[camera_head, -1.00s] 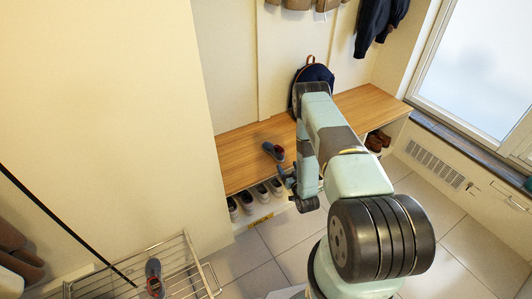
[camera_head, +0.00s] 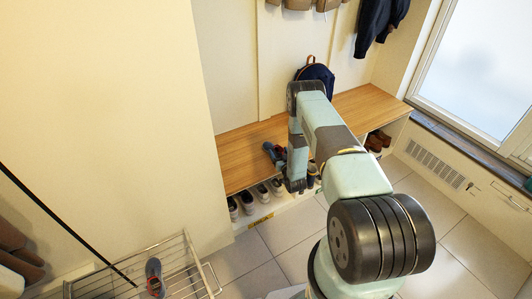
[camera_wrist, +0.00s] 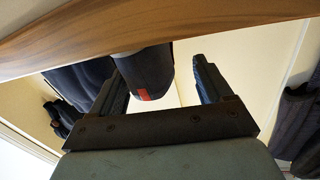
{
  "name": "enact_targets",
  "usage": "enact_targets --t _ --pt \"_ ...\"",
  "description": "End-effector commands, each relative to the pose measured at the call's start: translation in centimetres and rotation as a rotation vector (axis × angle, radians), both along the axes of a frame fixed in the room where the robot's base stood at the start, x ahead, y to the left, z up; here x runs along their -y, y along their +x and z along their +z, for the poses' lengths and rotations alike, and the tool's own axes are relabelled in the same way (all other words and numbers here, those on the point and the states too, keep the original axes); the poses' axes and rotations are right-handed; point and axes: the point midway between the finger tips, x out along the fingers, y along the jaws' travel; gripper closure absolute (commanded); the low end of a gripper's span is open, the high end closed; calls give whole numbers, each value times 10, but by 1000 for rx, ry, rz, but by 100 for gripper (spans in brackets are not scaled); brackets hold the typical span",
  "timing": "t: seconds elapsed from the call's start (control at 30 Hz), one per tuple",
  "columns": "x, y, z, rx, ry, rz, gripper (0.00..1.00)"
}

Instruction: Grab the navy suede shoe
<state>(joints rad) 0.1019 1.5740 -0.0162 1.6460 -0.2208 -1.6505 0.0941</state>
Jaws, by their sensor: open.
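The navy shoe (camera_head: 269,148) lies on the front part of the wooden bench top, partly hidden by my gripper in the head view. In the wrist view, the dark shoe (camera_wrist: 150,68) with a small red tab shows between my fingers. My gripper (camera_wrist: 160,72) is open, with one finger on either side of the shoe's near end. Gaps show between the shoe and both fingers. In the head view my gripper (camera_head: 283,158) is at the bench's front edge, beside the shoe.
The wooden bench (camera_head: 240,162) has several shoes (camera_head: 248,200) in cubbies below. A backpack (camera_head: 316,74) stands on it farther back. Another dark shoe (camera_head: 154,276) sits on a wire rack (camera_head: 192,262) at lower left. The bench top left of the navy shoe is clear.

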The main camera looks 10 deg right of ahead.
Motion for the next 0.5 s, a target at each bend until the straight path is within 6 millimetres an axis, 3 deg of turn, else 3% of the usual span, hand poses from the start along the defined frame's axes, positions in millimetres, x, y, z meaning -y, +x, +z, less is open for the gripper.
enact_targets --t 0.2,0.43,0.5 --pt "-3 20 1 2 0 0 21" --pt "-3 21 1 1 0 0 21" --pt "-3 21 1 1 0 0 26"
